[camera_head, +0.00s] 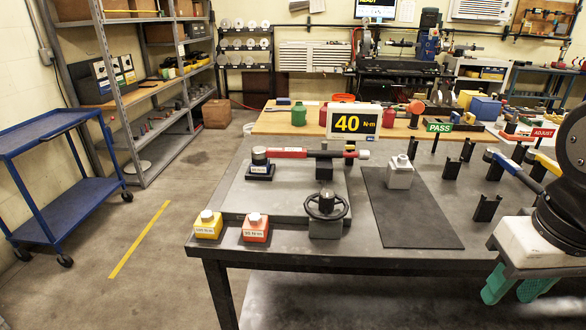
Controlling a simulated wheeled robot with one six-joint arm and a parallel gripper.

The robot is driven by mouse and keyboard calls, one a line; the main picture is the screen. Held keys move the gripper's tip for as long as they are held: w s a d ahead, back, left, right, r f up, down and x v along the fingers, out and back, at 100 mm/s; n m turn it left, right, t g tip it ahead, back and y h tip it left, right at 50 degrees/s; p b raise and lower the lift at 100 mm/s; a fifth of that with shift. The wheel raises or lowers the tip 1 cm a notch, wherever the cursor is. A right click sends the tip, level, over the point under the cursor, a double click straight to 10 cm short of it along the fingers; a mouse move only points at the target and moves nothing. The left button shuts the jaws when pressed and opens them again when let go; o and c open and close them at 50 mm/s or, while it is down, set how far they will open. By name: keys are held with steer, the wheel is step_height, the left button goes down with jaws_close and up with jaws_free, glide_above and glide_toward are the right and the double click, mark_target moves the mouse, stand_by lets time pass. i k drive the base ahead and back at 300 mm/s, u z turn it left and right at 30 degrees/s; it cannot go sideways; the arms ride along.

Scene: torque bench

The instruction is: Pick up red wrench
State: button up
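The red wrench (288,153) lies level across the left part of the bench, with a red section, a dark shaft and a pale right end. My gripper (512,293) hangs at the lower right, in front of the bench edge and far from the wrench. Its two green fingers stand apart with nothing visible between them.
The display (354,122) reading 40 N·m stands behind the wrench. A black handwheel (326,206), yellow block (208,225) and red block (255,228) stand in front. The black mat (415,215) is mostly clear. A blue-handled wrench (512,166) rests at right. A blue cart (75,195) stands left.

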mark_target(260, 155)
steer(key=k, duration=0.85)
steer(key=u, duration=0.8)
steer(key=i, duration=0.55)
steer(key=u, duration=0.85)
steer(key=i, duration=1.35)
steer(key=z, duration=1.1)
steer(key=i, duration=0.5)
steer(key=z, duration=0.6)
